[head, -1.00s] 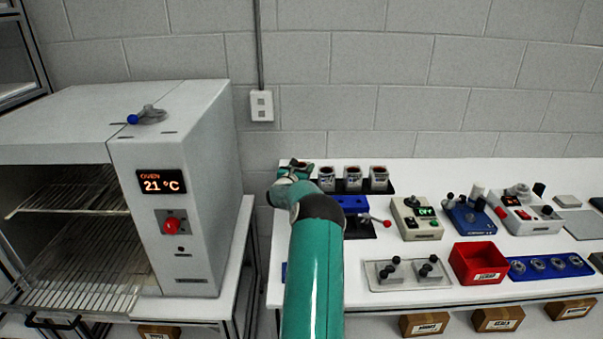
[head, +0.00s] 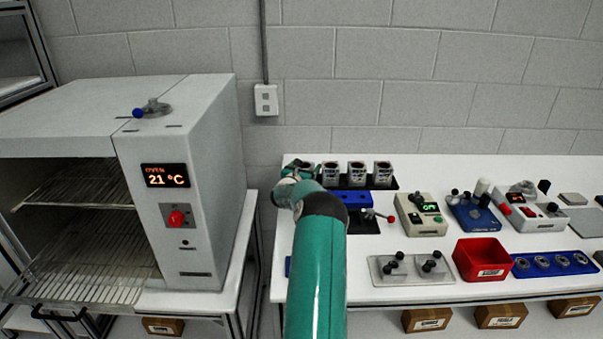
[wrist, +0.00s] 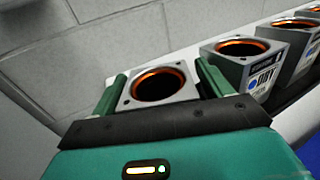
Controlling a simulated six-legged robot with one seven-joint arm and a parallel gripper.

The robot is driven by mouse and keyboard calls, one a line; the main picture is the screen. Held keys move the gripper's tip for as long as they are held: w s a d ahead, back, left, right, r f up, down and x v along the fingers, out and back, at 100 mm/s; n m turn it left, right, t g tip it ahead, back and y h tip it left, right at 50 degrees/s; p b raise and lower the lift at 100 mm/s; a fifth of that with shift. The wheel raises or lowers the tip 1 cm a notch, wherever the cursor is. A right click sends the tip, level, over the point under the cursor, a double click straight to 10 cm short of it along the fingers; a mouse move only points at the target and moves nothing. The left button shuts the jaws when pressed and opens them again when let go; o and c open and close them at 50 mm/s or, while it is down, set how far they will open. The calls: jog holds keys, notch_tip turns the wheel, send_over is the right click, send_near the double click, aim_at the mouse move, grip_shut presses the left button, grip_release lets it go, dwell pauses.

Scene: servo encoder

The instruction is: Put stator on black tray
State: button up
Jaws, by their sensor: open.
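Several stators stand in a row on the black tray (head: 345,183) at the back left of the bench. Each is a grey square block with a round copper-lined bore. In the wrist view the nearest stator (wrist: 158,88) sits between the two green fingers of my gripper (wrist: 160,85), which stand open on either side of it. Whether the fingers touch it I cannot tell. Another stator (wrist: 243,62) stands just to its right. In the head view my gripper (head: 297,172) is at the left end of the row, and my arm partly hides that end stator.
A blue block (head: 352,198) lies in front of the row. An oven (head: 185,200) stands left. Control boxes (head: 420,215), a red bin (head: 480,259) and a blue tray (head: 551,265) are further right. A wall is close behind the row.

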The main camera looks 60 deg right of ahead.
jog(key=a, duration=0.8)
jog(key=s+a, duration=0.1)
jog(key=a, duration=0.3)
dwell(0.4)
